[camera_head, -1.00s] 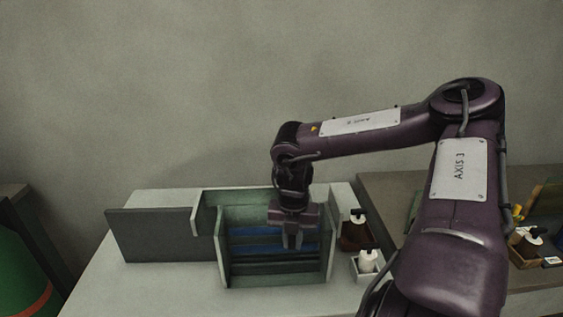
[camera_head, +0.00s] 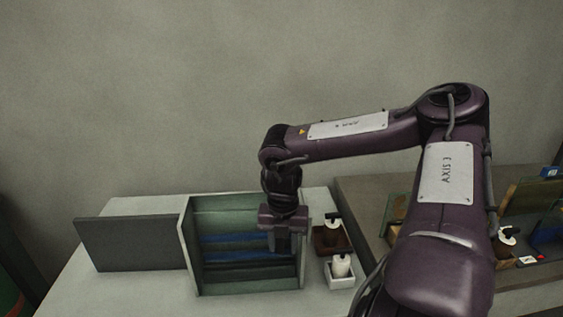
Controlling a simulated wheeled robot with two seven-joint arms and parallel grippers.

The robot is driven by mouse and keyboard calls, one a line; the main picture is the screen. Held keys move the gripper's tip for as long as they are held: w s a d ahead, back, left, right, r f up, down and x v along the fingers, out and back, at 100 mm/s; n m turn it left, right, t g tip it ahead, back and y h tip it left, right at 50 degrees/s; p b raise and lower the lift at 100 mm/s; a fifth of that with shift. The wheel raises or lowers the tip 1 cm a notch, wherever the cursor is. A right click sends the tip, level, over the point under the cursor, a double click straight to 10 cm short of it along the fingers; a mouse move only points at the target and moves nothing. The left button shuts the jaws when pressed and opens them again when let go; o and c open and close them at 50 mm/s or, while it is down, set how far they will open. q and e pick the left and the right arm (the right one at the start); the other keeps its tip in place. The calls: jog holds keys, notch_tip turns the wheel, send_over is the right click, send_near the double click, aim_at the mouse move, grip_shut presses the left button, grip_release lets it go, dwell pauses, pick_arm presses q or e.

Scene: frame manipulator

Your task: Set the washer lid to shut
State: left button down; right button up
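The washer (camera_head: 190,275) is a pale box on the counter. Its front is open, showing a green interior with blue and dark slats. A flat dark grey panel (camera_head: 130,243), apparently its lid, stands upright beside the box's left wall and extends left. The opening is uncovered. My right gripper (camera_head: 281,248) points down at the right part of the opening, away from the grey panel. Its fingers hide part of the slats and appear empty. Their gap is too small and dark to judge. My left gripper is out of view.
Dispenser bottles in small holders, one brown (camera_head: 332,236) and one white (camera_head: 341,267), stand right of the box near my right arm. A darker counter (camera_head: 365,207) with more items lies farther right. The pale counter (camera_head: 110,290) is clear in front of the panel.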

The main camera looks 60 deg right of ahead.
jog(key=shift+r, duration=0.15)
notch_tip(320, 180, up, 6)
jog(key=shift+r+b, duration=0.15)
jog(key=shift+b, duration=0.7)
jog(key=shift+r, duration=0.55)
